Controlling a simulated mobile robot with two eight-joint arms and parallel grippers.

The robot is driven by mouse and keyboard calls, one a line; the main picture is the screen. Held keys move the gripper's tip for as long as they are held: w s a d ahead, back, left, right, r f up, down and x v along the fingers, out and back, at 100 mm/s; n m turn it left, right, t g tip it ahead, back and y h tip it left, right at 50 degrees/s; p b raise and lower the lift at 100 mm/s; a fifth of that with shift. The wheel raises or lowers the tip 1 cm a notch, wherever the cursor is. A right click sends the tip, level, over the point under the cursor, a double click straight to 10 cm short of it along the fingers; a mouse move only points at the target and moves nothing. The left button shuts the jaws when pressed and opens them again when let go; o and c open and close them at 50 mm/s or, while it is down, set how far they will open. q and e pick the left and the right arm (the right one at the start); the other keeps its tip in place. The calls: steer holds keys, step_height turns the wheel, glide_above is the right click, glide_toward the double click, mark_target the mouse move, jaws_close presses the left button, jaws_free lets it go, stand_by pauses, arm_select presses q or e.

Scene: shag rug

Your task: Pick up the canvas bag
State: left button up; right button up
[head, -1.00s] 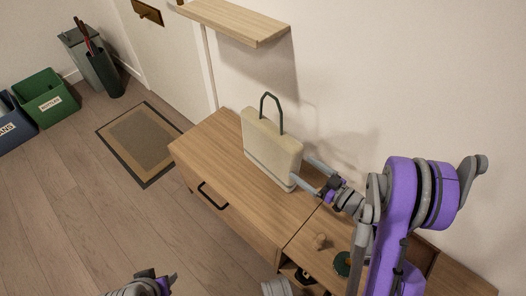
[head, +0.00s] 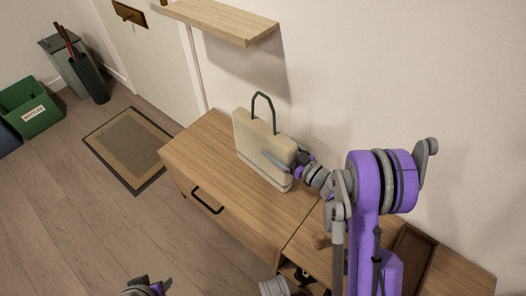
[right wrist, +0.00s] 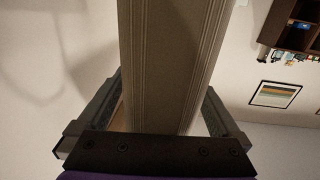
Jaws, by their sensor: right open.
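The canvas bag (head: 262,150) is cream-coloured, with a dark green handle (head: 263,108) standing up. It stands upright on the wooden cabinet near the wall. My right gripper (head: 272,160) is open at the bag's right end, with one finger along its front face. In the right wrist view the bag's ribbed narrow side (right wrist: 170,60) fills the space between the two spread fingers (right wrist: 160,118). Whether the fingers touch the bag cannot be told. Part of my left gripper (head: 146,287) shows at the bottom edge, and its jaws are unclear.
The wooden cabinet (head: 225,165) has a black drawer handle, and its top left of the bag is clear. A wooden shelf (head: 220,20) juts from the wall above.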

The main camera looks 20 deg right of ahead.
steer(key=shift+w+a, duration=0.15)
steer(key=shift+w, duration=0.2)
steer(key=shift+c, duration=0.3)
jaws_close()
